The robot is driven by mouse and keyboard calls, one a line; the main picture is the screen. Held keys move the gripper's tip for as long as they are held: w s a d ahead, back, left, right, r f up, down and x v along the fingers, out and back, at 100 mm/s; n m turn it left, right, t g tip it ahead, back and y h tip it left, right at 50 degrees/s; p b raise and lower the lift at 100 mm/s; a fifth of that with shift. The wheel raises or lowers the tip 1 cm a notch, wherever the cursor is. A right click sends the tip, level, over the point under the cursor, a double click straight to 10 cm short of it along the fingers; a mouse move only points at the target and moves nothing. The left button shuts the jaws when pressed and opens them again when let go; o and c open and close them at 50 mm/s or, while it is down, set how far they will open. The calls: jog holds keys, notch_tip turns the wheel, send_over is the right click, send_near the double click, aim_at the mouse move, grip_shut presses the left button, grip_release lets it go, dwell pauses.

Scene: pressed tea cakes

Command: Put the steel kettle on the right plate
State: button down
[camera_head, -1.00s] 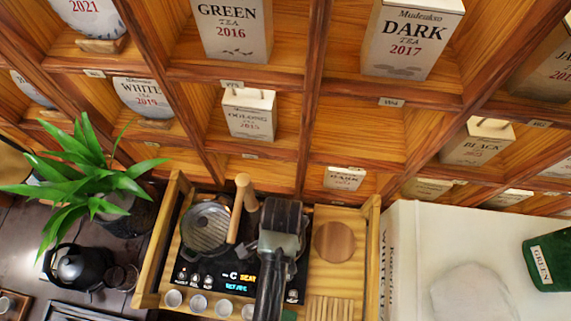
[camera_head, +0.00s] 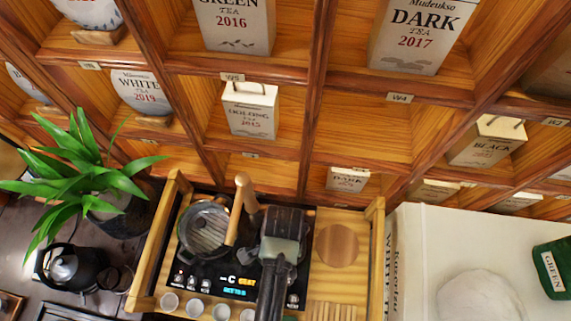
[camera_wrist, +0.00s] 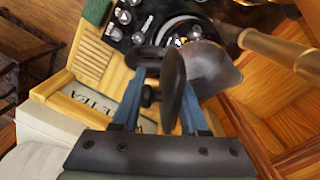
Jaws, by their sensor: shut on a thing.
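My gripper (camera_wrist: 160,105) is shut on the black handle (camera_wrist: 172,85) of the steel kettle, whose grey rounded body (camera_wrist: 215,68) shows just beyond the fingers in the wrist view. In the head view my gripper and wrist cover the right side of the black stove (camera_head: 228,283) and hide most of the kettle. The right plate is hidden there; a dark round ringed surface (camera_wrist: 183,28), probably that plate, shows partly behind the kettle in the wrist view. I cannot tell whether the kettle touches it.
A lidded pot (camera_head: 204,230) with an upright wooden handle stands on the stove's left side, close by. Several small cups (camera_head: 195,307) line the front. A round wooden disc (camera_head: 337,245) lies right of the stove. A wooden frame (camera_head: 376,265) borders it; tea shelves rise behind.

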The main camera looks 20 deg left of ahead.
jog(key=shift+s+d+r+p, duration=0.15)
jog(key=shift+d+p, duration=0.05)
jog(key=shift+p, duration=0.4)
dwell(0.8)
jog(key=shift+f+b, duration=0.35)
jog(key=shift+f, duration=0.25)
dwell(0.5)
jog(key=c, duration=0.7)
grip_release()
jog(key=shift+s+f, duration=0.15)
jog(key=shift+s, duration=0.05)
notch_tip(320, 180, up, 3)
jog(key=p, duration=0.3)
jog(key=shift+w, duration=0.1)
jog(key=shift+a+r, duration=0.1)
jog(key=shift+r, duration=3.95)
